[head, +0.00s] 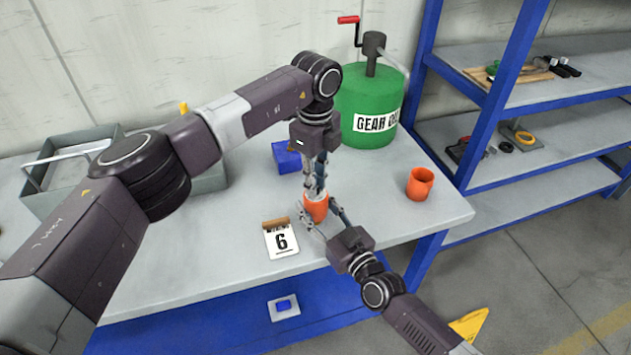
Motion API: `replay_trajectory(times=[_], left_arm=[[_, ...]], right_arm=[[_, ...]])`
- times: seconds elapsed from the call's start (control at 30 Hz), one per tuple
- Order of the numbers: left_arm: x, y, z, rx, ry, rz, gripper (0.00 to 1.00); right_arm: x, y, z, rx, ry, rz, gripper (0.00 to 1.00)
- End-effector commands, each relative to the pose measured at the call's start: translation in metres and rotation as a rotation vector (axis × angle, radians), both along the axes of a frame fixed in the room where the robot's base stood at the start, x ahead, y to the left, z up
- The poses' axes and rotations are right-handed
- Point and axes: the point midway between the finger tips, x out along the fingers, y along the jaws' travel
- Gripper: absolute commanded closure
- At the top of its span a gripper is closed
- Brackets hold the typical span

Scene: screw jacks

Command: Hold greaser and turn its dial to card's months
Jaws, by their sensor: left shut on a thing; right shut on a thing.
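The orange greaser (317,208) is upright near the front edge of the bench, mostly covered by my grippers. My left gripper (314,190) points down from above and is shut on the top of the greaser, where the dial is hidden. My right gripper (327,219) reaches in from the lower right and is shut on the greaser's body. The card (281,242) stands just left of the greaser and shows a large black 6. The dial's marks cannot be read.
A second orange cup-like thing (420,184) stands at the right of the grey bench (225,240). A green gear oil drum (371,100) with a red crank and a blue box (286,158) are behind. A grey toolbox (205,180) is at left, blue shelving (488,120) at right.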

Motion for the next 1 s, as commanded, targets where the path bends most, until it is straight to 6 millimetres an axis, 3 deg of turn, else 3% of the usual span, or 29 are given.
replay_trajectory(times=[0.27, 1.0], left_arm=[[0.0005, 0.0, 0.001, 0.0, -0.001, -0.174, 1.0], [-0.0001, -0.0002, 0.0007, -0.001, 0.002, -0.873, 1.0]], right_arm=[[-0.0001, 0.0, -0.0005, -0.001, 0.001, 0.0, 0.91], [0.0, -0.0002, -0.0009, 0.0, 0.002, 0.0, 0.91]])
